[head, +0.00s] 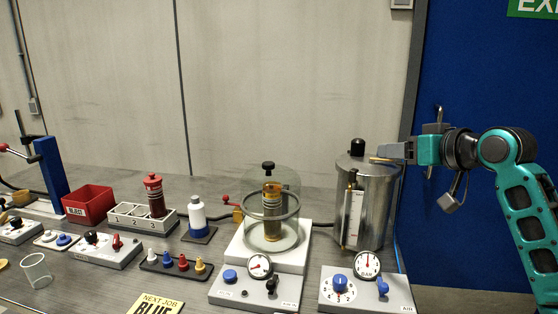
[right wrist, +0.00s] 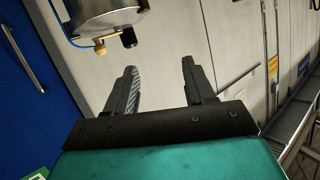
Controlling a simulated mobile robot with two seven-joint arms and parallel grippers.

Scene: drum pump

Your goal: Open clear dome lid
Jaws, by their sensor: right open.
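The clear dome lid (head: 289,190) stands shut over an amber bottle (head: 272,204) on a white base at the centre right of the head view. It has a black knob (head: 268,166) on top and a grey ring around it. My right gripper (head: 379,154) is to the right of the dome and apart from it, beside the top of the metal drum (head: 378,205). In the right wrist view, the right gripper (right wrist: 158,66) is open with nothing between its fingers. My left gripper is not in view.
The drum has a black cap (head: 357,147) on top. Gauge panels (head: 365,290) stand in front of the drum and dome. A white bottle (head: 197,215), a numbered rack (head: 126,216) and a red bin (head: 88,204) stand left. Above the dome is free room.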

